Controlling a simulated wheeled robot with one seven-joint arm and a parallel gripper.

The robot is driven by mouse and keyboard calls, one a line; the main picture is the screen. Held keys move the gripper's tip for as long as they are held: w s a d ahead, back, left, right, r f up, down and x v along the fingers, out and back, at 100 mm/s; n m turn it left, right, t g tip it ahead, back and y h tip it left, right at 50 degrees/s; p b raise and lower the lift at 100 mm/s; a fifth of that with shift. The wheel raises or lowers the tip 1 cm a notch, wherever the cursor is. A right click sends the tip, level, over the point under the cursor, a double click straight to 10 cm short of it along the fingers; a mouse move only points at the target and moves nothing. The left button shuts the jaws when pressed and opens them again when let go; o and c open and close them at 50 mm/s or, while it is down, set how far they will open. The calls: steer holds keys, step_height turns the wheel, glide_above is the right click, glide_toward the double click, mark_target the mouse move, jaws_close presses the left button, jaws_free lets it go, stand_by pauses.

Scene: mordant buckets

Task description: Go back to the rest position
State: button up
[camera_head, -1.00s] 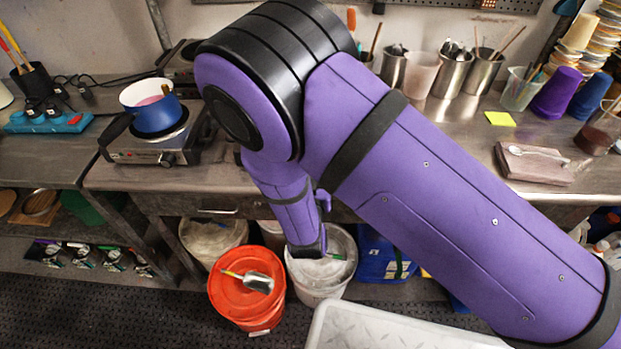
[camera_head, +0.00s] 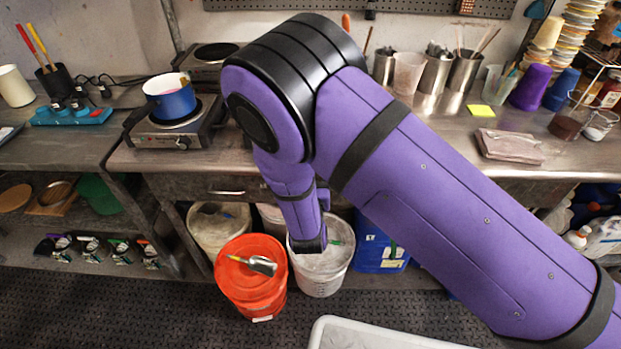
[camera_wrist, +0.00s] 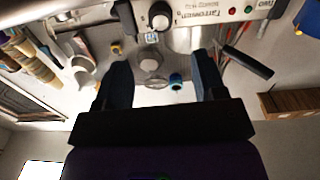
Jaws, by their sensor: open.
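My gripper (camera_wrist: 160,78) shows in the wrist view with its two dark fingers spread apart and nothing between them. My purple arm crosses the head view from the lower right, bends at the elbow, and its lower link points down in front of the white bucket (camera_head: 322,272). The fingers cannot be made out in the head view. The orange bucket (camera_head: 250,297) stands left of the white one, with a metal scoop (camera_head: 262,265) on its lid.
A blue pot (camera_head: 170,103) sits on a hot plate (camera_head: 165,135) on the metal bench. A blue container (camera_head: 380,250) stands right of the white bucket. A pale tray (camera_head: 370,336) lies at the bottom edge. Dark floor matting (camera_head: 120,310) at lower left is clear.

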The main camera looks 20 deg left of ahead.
steer(key=w+d+r+m+g+h, duration=0.1)
steer(key=w+d+r+g, duration=0.1)
steer(key=w+d+r, duration=0.35)
steer(key=w+d+r+m+g, duration=0.2)
steer(key=w+r, duration=0.1)
steer(key=r, duration=0.6)
steer(key=s+d+r+g, duration=0.3)
steer(key=d+r+g, duration=0.1)
steer(key=d+r, duration=1.15)
steer(key=s+d+r+g, duration=0.2)
steer(key=s+d+r, duration=0.6)
steer(key=s+d, duration=0.4)
steer(key=s+d+g+h, duration=0.1)
steer(key=s+d, duration=0.4)
steer(key=s, duration=0.4)
steer(key=s+d+r+g+h, duration=0.1)
steer(key=s+d+h, duration=0.1)
steer(key=s+d, duration=0.3)
steer(key=s, duration=0.4)
steer(key=shift+s+d+r, duration=0.15)
steer(key=shift+d+r, duration=0.05)
